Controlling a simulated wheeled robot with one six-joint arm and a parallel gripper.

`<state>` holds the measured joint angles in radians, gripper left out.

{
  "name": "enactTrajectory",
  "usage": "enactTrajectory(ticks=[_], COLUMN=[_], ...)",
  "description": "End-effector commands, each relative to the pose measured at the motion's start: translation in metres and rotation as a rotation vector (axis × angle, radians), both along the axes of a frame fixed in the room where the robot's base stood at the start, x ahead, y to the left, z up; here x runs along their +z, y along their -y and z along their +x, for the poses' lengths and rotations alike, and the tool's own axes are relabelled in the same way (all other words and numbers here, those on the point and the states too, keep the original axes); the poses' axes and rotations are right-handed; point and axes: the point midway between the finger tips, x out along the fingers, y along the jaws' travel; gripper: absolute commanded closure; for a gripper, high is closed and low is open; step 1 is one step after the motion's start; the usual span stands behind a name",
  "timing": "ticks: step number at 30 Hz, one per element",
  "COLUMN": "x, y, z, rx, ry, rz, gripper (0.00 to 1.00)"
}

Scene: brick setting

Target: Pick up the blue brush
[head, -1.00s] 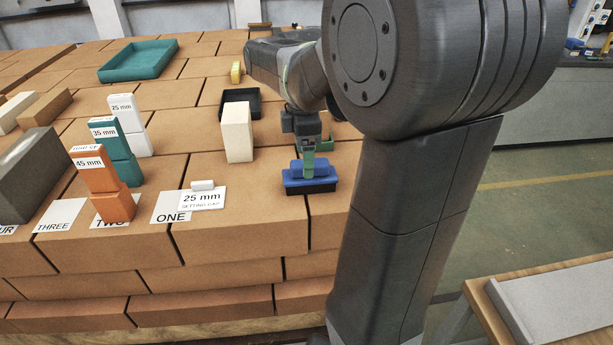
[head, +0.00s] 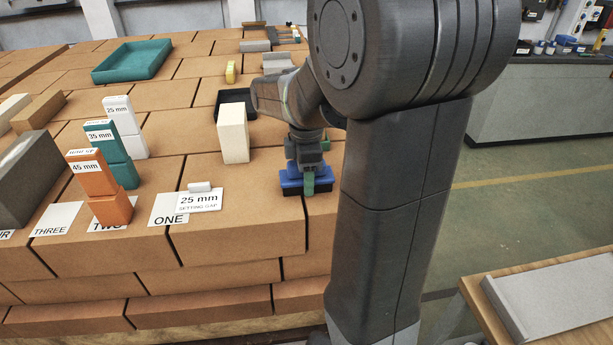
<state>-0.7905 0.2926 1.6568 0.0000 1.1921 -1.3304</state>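The blue brush (head: 290,181), with a blue handle block on top and a dark base, sits on the brick surface near its front right edge. My gripper (head: 309,181) is down at the brush, with one green finger showing in front of the brush's near side, right of its middle. The other finger is hidden, so I cannot tell whether the fingers press on the brush or stand apart from it.
A cream block (head: 233,134) and a black tray (head: 226,98) stand left of my gripper. A 25 mm setting gap card (head: 199,201) lies to the left. Orange (head: 99,190), green (head: 122,172) and white (head: 132,145) labelled blocks stand further left. A teal tray (head: 103,76) lies at the back.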

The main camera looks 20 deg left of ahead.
Motion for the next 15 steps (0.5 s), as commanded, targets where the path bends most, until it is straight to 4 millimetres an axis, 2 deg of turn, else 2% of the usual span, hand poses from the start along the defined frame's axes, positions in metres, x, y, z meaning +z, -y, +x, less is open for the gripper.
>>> enactTrajectory(ticks=[2, 10, 15], x=[0.000, 0.004, 0.029], y=[0.000, 0.000, -0.001], z=[0.000, 0.000, 0.001], rx=[0.000, 0.000, 0.000], ry=[0.000, 0.001, 0.005], rz=[0.000, 0.001, 0.004], gripper=[0.78, 0.78, 0.78])
